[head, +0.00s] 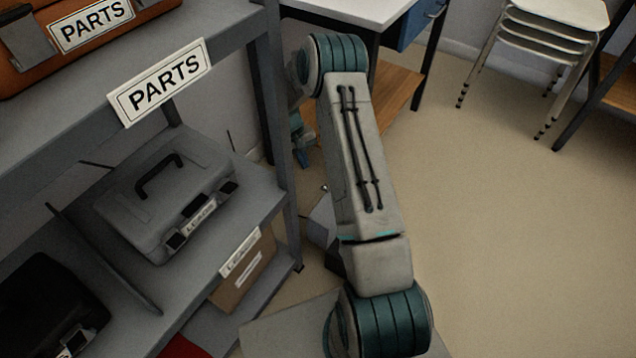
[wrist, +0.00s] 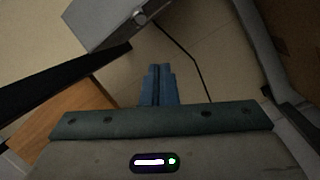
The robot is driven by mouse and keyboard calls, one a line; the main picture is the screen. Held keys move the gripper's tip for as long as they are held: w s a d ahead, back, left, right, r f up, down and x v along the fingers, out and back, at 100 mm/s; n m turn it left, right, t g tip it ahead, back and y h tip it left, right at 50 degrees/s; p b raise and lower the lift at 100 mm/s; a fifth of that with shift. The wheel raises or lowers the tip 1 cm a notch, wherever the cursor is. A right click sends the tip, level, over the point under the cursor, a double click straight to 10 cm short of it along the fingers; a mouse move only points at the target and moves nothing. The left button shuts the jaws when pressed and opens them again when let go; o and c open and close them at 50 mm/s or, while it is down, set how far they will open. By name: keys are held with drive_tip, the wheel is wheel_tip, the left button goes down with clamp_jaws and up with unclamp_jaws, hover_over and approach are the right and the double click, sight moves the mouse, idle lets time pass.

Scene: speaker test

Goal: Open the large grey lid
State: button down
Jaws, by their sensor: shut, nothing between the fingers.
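A grey case (head: 165,195) with a black handle on its top and dark latches on its front lies on the middle shelf in the head view. Its large grey lid (head: 200,163) is down and looks closed. My gripper (wrist: 160,72) shows in the wrist view with its blue fingers together and nothing between them. It points down towards the bare floor. The gripper is apart from the case.
The grey shelf unit (head: 288,190) has an upright post between the case and my arm. An orange case (head: 25,55) sits on the upper shelf, a black case (head: 45,300) at lower left. A desk (head: 350,10) stands behind my arm, stacked stools (head: 555,15) further right. Floor at right is clear.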

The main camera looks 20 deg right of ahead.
drive_tip(key=d+f+n+h+b, duration=0.1)
drive_tip(key=d+f+b, duration=0.2)
drive_tip(key=f+b, duration=0.5)
drive_tip(key=shift+s+d+r+p, duration=0.2)
drive_tip(key=shift+s+p, duration=0.6)
drive_tip(key=shift+p, duration=0.3)
drive_tip(key=shift+s+d+r+p, duration=0.1)
drive_tip(key=shift+s+r+p, duration=0.1)
drive_tip(key=shift+s+p, duration=0.75)
drive_tip(key=shift+w+t, duration=0.2)
drive_tip(key=shift+t, duration=0.1)
